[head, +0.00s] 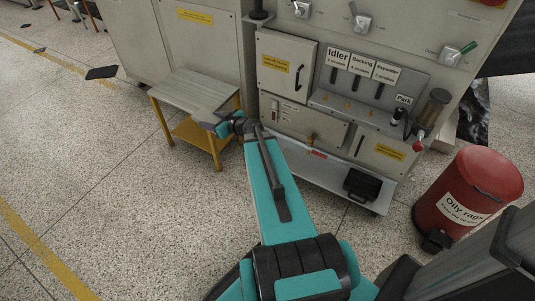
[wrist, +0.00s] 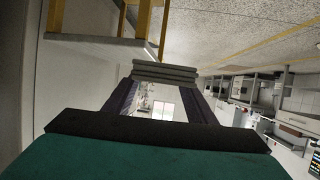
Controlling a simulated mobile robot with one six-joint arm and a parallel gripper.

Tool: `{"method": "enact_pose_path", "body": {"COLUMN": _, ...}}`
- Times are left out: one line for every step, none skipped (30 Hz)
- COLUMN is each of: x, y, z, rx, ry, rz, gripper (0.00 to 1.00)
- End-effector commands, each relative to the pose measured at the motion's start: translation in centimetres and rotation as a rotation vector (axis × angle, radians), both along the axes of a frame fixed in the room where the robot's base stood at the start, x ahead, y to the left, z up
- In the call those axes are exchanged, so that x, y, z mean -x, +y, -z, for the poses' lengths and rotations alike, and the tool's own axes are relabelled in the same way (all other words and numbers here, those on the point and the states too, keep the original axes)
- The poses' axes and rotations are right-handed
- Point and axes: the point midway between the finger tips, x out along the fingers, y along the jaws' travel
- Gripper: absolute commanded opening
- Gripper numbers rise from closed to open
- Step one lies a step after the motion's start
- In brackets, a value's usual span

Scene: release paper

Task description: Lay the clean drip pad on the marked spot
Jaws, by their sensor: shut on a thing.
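My gripper (wrist: 165,84) is shut on a grey, layered, slab-like thing (wrist: 165,71), which I take to be the drip pad. It spans the space between the two dark fingers in the wrist view. In the head view my gripper (head: 222,127) is at the front right edge of a small yellow-legged table (head: 185,90), close to the machine. The pad is hard to tell from the grey tabletop there. I cannot make out a marked spot in either view.
The grey machine cabinet (head: 290,62) stands right of the table, with a low shelf (head: 330,178) bearing a black box-like thing (head: 361,185). A red oily-rags bin (head: 470,190) stands at right. A dark flat piece (head: 101,72) lies on the floor. The floor at left is mostly clear.

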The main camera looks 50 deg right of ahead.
Motion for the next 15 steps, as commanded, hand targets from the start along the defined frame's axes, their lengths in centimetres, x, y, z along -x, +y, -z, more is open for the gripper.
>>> {"method": "enact_pose_path", "body": {"x": 0.8, "y": -1.1, "z": 2.6, "rx": -0.003, "ry": 0.002, "rz": 0.007, "gripper": 0.30}}
{"method": "enact_pose_path", "body": {"x": 1.2, "y": -1.6, "z": 3.5, "rx": -0.003, "ry": 0.002, "rz": 0.009, "gripper": 0.30}}
{"method": "enact_pose_path", "body": {"x": 1.8, "y": -2.3, "z": 4.8, "rx": -0.002, "ry": 0.002, "rz": 0.012, "gripper": 0.30}}
{"method": "enact_pose_path", "body": {"x": 2.3, "y": -2.8, "z": 5.7, "rx": -0.003, "ry": 0.002, "rz": 0.015, "gripper": 0.30}}
{"method": "enact_pose_path", "body": {"x": 2.7, "y": -3.3, "z": 6.6, "rx": -0.002, "ry": 0.002, "rz": 0.017, "gripper": 0.30}}
{"method": "enact_pose_path", "body": {"x": 3.4, "y": -3.9, "z": 7.8, "rx": -0.003, "ry": 0.001, "rz": 0.022, "gripper": 0.30}}
{"method": "enact_pose_path", "body": {"x": 3.9, "y": -4.4, "z": 8.7, "rx": -0.002, "ry": 0.002, "rz": 0.026, "gripper": 0.30}}
{"method": "enact_pose_path", "body": {"x": 4.3, "y": -4.9, "z": 9.6, "rx": -0.003, "ry": 0.001, "rz": 0.030, "gripper": 0.30}}
{"method": "enact_pose_path", "body": {"x": 5.0, "y": -5.6, "z": 10.7, "rx": -0.002, "ry": 0.001, "rz": 0.035, "gripper": 0.30}}
{"method": "enact_pose_path", "body": {"x": 5.5, "y": -6.0, "z": 11.6, "rx": -0.002, "ry": 0.001, "rz": 0.040, "gripper": 0.30}}
{"method": "enact_pose_path", "body": {"x": 6.0, "y": -6.5, "z": 12.5, "rx": -0.003, "ry": 0.002, "rz": 0.046, "gripper": 0.30}}
{"method": "enact_pose_path", "body": {"x": 6.7, "y": -7.1, "z": 13.6, "rx": -0.002, "ry": 0.001, "rz": 0.053, "gripper": 0.30}}
{"method": "enact_pose_path", "body": {"x": 7.2, "y": -7.6, "z": 14.5, "rx": -0.002, "ry": 0.001, "rz": 0.060, "gripper": 0.30}}
{"method": "enact_pose_path", "body": {"x": 7.7, "y": -8.1, "z": 15.4, "rx": -0.001, "ry": 0.001, "rz": 0.065, "gripper": 0.30}}
{"method": "enact_pose_path", "body": {"x": 8.5, "y": -8.6, "z": 16.5, "rx": -0.003, "ry": 0.002, "rz": 0.075, "gripper": 0.30}}
